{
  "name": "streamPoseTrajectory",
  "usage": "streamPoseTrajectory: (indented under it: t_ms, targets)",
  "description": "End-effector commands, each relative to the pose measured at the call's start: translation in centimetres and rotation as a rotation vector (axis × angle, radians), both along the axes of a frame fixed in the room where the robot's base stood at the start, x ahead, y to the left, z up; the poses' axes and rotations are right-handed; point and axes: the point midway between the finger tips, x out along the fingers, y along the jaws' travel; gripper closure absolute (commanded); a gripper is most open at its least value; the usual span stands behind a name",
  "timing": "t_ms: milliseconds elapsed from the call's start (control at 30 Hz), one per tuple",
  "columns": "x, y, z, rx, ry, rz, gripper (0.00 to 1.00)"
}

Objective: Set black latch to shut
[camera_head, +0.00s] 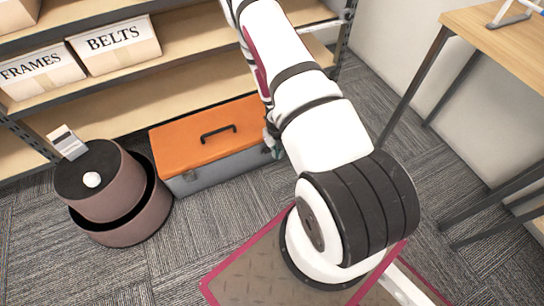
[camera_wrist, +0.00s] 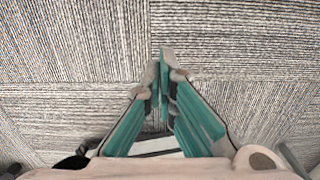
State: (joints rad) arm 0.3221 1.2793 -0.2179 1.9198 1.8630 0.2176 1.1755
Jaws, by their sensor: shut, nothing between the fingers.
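An orange-lidded toolbox (camera_head: 190,140) with a grey body and a black carry handle (camera_head: 218,132) stands on the carpet in front of the shelf in the head view. Its lid looks down.
A round brown bin (camera_head: 115,205) with a white knob on top stands left of the toolbox. Shelving with boxes labelled BELTS (camera_head: 115,45) and FRAMES (camera_head: 40,72) is behind. A wooden table (camera_head: 500,45) with dark legs stands right. Carpet in front is clear.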

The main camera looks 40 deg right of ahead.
Motion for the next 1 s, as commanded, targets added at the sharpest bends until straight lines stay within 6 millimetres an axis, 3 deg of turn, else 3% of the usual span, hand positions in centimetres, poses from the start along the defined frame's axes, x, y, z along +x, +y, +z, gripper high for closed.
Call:
streamPoseTrajectory:
  t_ms: [533,1000]
  targets:
    - [0.1,0.0,-10.0,0.001,0.001,0.006,1.0]
    - [2.8,-0.7,-8.6,-0.002,-0.009,0.011,1.0]
